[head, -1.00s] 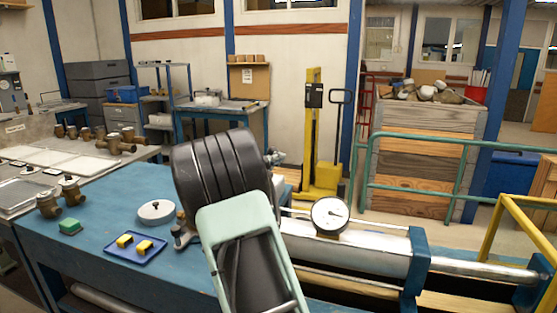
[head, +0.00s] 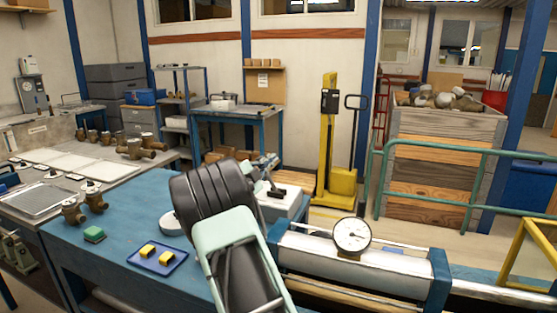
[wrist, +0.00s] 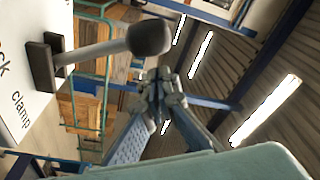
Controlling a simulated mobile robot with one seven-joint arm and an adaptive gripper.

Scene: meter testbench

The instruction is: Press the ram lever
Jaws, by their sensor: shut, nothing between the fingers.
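A lever with a grey rod and a rounded black knob (wrist: 150,37) stands out from a black bracket on a white panel (wrist: 18,100) in the wrist view. The panel carries the word "clamp" and a cut-off word ending in "ck". I cannot tell whether this is the ram lever. In the head view a dark lever (head: 277,190) shows on a white box (head: 283,206) just right of my arm. My gripper (wrist: 160,80) is shut and empty, close beside the knob in the picture. In the head view my gripper (head: 265,163) is small, partly behind my arm, above the box.
A steel cylinder (head: 385,272) with a round dial gauge (head: 352,236) lies right of my arm. On the blue bench (head: 125,220) are a blue tray (head: 158,257) with yellow blocks, a green block (head: 94,234) and brass fittings. A green railing (head: 470,150) stands behind.

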